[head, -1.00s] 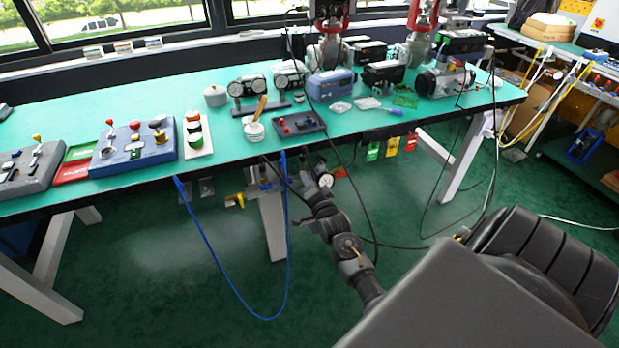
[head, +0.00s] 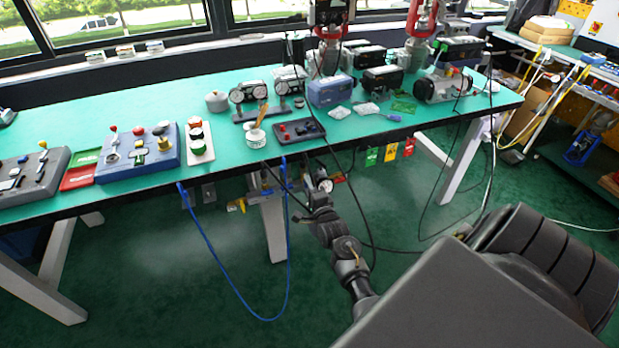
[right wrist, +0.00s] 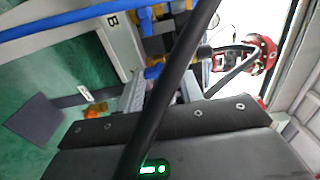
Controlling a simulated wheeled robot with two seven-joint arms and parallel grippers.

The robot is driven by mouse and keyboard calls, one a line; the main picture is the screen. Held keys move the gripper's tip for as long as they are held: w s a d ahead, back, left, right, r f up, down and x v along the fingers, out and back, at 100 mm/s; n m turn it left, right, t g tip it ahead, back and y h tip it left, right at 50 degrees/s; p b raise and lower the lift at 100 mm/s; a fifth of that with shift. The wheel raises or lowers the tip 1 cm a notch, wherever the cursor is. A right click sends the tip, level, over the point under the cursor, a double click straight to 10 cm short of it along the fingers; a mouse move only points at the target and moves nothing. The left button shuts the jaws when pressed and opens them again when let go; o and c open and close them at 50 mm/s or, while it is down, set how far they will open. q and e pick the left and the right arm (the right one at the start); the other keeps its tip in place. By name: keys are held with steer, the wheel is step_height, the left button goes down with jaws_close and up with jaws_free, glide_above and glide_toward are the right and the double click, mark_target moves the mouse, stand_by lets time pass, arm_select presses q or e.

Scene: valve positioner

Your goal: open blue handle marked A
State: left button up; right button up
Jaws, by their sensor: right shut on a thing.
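In the head view my right gripper (head: 297,188) is under the front edge of the table, among the fittings there. In the right wrist view its grey fingers (right wrist: 146,94) are shut around a small blue handle (right wrist: 153,72), beside a yellow and dark fitting. A black cable crosses in front and hides part of the fingers. My left gripper is not in view.
A blue hose (head: 238,306) hangs in a loop below the table (head: 75,123). Black cables hang near my right arm. Red, yellow and green tags (head: 390,153) hang to the right. Control boxes, gauges and a cup of tools stand on the table. The floor below is mostly clear.

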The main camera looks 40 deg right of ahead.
steer(key=shift+d, duration=0.1)
steer(key=o, duration=1)
steer(key=v, duration=1)
steer(key=shift+s+a, duration=0.25)
steer(key=shift+s, duration=0.1)
